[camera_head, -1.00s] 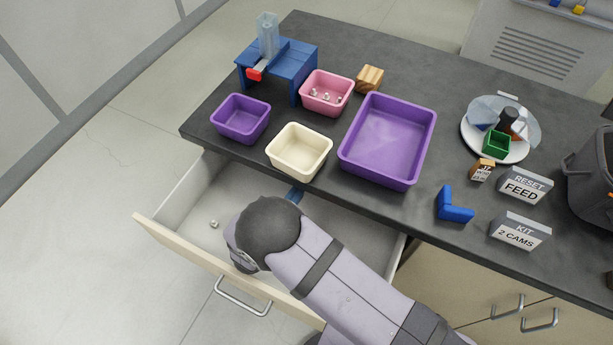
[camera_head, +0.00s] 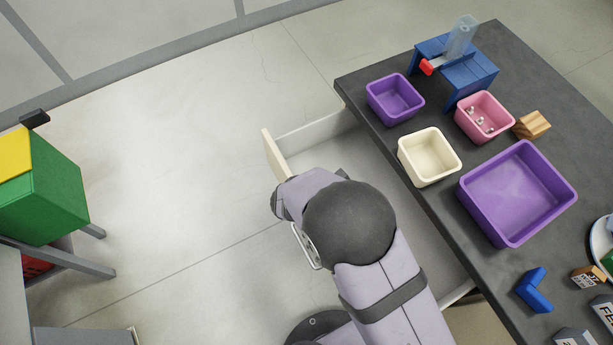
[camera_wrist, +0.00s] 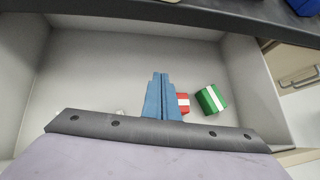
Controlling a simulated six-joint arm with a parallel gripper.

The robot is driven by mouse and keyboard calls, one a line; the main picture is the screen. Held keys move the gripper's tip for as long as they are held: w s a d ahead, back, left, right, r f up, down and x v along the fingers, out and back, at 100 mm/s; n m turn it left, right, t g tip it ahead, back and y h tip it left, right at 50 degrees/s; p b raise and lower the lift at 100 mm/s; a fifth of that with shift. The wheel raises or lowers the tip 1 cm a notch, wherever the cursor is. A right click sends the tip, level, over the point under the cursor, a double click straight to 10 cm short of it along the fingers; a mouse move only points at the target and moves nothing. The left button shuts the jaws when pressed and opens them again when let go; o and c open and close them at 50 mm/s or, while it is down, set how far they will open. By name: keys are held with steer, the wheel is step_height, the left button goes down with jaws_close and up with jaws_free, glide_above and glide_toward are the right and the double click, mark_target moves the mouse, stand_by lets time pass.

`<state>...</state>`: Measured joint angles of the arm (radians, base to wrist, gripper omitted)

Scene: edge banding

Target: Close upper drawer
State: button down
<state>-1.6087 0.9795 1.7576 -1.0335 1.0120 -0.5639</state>
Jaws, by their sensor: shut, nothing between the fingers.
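The upper drawer stands pulled out from under the dark worktop. In the head view its cream front panel (camera_head: 276,155) shows at the left end and my arm covers much of the rest. A metal handle (camera_head: 306,247) shows beside my arm. The wrist view looks into the pale drawer interior (camera_wrist: 85,70). My gripper (camera_wrist: 160,77) has its blue fingers together with nothing between them, over the drawer. In the head view my gripper is hidden behind my arm.
A green box with a white stripe (camera_wrist: 211,99) and a red-and-white box (camera_wrist: 183,102) lie in the drawer. On the worktop (camera_head: 440,225) stand purple bins (camera_head: 545,205), a cream bin (camera_head: 430,157) and a pink bin (camera_head: 485,117).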

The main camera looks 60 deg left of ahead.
steer(key=s+a+r+g+y+p, duration=0.1)
steer(key=s+r+g+p, duration=0.1)
steer(key=s, duration=0.9)
steer(key=s+a+r+n+g+y+p, duration=0.1)
steer(key=s+g, duration=0.3)
steer(key=s, duration=0.7)
steer(key=shift+a+r+g+p, duration=0.4)
steer(key=shift+a+r+p, duration=0.05)
steer(key=shift+r, duration=0.3)
steer(key=shift+f, duration=0.1)
steer(key=w+f+p, duration=0.1)
steer(key=f, duration=0.2)
steer(key=w+f+p, duration=0.1)
steer(key=w+f, duration=0.1)
steer(key=f, duration=0.1)
steer(key=w+f+p, duration=0.1)
steer(key=w+f, duration=0.1)
steer(key=f, duration=0.1)
steer(key=shift+w+f+p, duration=0.1)
steer(key=shift+p, duration=0.2)
steer(key=shift+w+f, duration=0.1)
steer(key=shift+w, duration=0.55)
